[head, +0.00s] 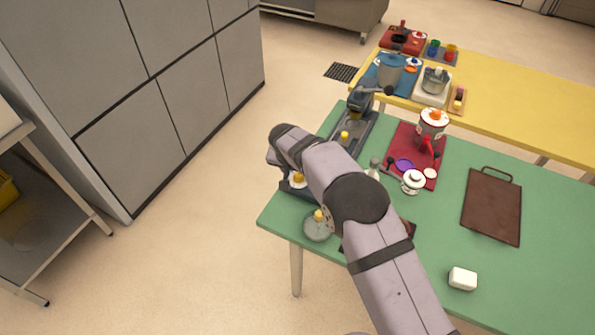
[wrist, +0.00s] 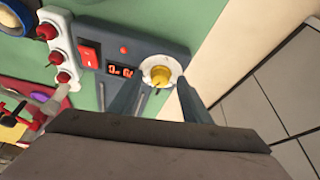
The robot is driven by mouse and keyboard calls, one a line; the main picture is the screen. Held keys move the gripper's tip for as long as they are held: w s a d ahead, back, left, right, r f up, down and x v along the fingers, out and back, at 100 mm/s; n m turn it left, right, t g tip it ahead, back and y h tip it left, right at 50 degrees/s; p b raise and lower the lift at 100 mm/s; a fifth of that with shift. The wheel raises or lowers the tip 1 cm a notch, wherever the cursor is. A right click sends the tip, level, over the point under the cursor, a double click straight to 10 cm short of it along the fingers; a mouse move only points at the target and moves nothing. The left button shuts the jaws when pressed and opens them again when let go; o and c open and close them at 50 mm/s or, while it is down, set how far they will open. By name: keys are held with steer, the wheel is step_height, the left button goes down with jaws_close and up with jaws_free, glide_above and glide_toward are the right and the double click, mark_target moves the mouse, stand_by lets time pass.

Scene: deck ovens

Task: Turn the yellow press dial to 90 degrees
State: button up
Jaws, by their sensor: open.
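The yellow press dial (wrist: 160,75) sits on a round white face on a dark grey panel in the wrist view. A yellow knob on a white disc (head: 298,177) beside my arm in the head view appears to be the same dial. My gripper (wrist: 161,86) is open in the wrist view, with one finger to each side of the dial. The fingertips are close to its white face; whether they touch it I cannot tell. In the head view my arm hides the gripper's fingers. The small display (wrist: 121,70) next to the dial is lit, its digits unclear.
The panel has a red switch (wrist: 89,56) and a red button (wrist: 124,50). A white strip with red knobs (wrist: 60,50) stands alongside. On the green table (head: 440,220) are a brown board (head: 492,207), a white block (head: 462,279) and a red mat (head: 408,143) with items.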

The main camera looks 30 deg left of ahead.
steer(key=shift+c, duration=0.6)
steer(key=c, duration=0.9)
steer(key=b, duration=0.2)
steer(key=m+b, duration=0.1)
steer(key=shift+a+f+m+h+b, duration=0.2)
steer(key=shift+f+m+h+b, duration=0.1)
steer(key=shift+f+b, duration=0.1)
steer(key=shift+r+m+h+b, duration=0.3)
steer(key=shift+m+h+b, duration=0.15)
steer(key=shift+m, duration=0.65)
steer(key=shift+a+r+m+h+p, duration=0.15)
steer(key=shift+m+h+p, duration=0.1)
steer(key=shift+m+p, duration=0.35)
steer(key=shift+m, duration=0.4)
steer(key=o, duration=1)
